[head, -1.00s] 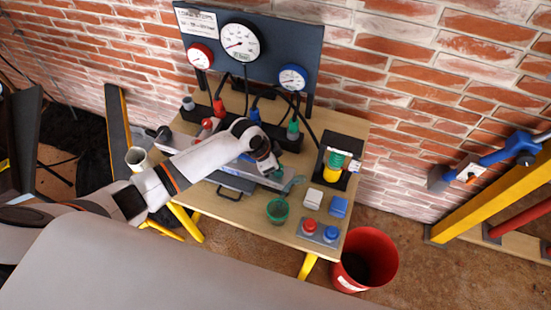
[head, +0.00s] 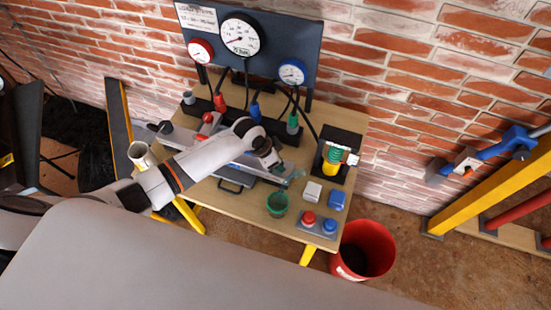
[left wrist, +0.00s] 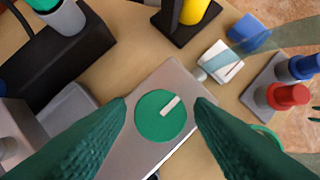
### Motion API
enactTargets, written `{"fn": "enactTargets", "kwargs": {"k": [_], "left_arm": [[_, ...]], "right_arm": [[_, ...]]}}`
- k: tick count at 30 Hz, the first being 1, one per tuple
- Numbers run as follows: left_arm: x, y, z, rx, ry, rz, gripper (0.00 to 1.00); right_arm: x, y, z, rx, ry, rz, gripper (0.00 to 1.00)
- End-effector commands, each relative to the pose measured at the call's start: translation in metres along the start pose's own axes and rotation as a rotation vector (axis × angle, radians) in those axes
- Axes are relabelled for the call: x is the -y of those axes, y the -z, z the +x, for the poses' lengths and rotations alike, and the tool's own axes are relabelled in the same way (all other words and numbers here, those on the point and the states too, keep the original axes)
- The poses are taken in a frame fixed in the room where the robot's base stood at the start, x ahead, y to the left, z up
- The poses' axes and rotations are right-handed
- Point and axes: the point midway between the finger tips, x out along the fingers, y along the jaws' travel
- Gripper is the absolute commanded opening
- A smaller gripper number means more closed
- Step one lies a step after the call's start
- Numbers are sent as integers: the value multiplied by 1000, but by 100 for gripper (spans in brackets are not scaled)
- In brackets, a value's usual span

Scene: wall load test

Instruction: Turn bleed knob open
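The bleed knob (left wrist: 152,122) looks like a round green disc with a white pointer bar, on a grey metal plate (left wrist: 112,155) in the left wrist view. The bar slants toward the upper right. My left gripper (left wrist: 162,104) is open, with one dark green finger on each side of the knob and a narrow gap showing at each side. I cannot tell how far above the knob the fingertips are. In the head view my left gripper (head: 287,175) is over the bench middle and hides the knob. My right gripper is in neither view.
A gauge panel (head: 262,62) with hoses stands behind. A red bucket (head: 362,250) is at right.

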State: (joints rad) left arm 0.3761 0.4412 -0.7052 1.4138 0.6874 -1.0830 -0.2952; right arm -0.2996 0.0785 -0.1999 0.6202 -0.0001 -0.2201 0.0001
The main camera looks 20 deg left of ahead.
Motion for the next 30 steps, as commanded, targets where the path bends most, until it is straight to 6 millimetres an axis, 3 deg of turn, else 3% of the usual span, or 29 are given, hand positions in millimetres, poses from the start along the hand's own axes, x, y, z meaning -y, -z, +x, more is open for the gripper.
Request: {"fn": "enactTargets", "kwargs": {"k": [13,24,30], "left_arm": [[0,0,-9,1,0,2,54],[-1,0,-82,2,-2,4,54],[-1,0,-111,1,-1,2,54]], "right_arm": [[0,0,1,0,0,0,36],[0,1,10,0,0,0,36],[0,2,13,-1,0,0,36]]}}
